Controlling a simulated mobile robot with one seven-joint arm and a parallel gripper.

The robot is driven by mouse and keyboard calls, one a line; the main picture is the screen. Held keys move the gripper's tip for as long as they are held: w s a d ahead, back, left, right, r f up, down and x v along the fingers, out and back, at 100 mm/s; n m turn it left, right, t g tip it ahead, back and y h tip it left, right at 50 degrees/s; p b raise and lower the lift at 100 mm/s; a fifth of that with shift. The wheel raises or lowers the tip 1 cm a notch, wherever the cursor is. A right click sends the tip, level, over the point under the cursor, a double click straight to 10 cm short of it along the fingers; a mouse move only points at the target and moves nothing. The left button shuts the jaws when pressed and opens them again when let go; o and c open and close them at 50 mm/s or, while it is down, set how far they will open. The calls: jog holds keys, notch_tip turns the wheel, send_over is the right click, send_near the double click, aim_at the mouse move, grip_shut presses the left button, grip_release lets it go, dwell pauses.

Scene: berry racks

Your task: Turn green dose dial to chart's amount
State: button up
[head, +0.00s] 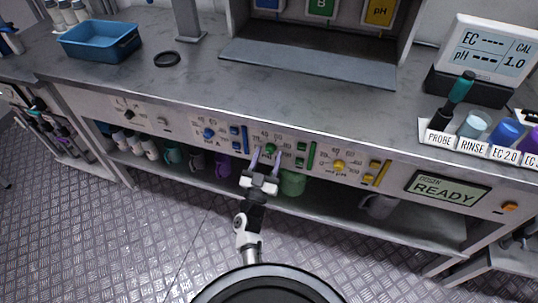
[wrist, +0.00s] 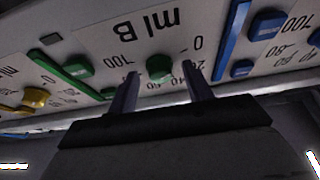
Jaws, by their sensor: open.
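The green dose dial (head: 270,149) is on the front panel of the bench, at the middle of the head view. In the wrist view the green dial (wrist: 160,68) sits under the label "ml B", with a scale from 0 to 100 around it. The picture there is upside down. My gripper (head: 266,158) is open. Its two fingers (wrist: 160,82) point at the panel, one on each side of the dial, with gaps between. I cannot tell the dial's exact setting. No chart with amounts is readable in these views.
A blue dial (head: 209,133) is to the left and a yellow dial (head: 339,165) to the right. Green buttons (head: 302,160) are beside the green dial. A display (head: 446,189) reads "READY". A meter (head: 489,52) and labelled bottles stand on the bench. A shelf with jugs is below.

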jog(key=shift+c, duration=0.2)
jog(key=c, duration=0.9)
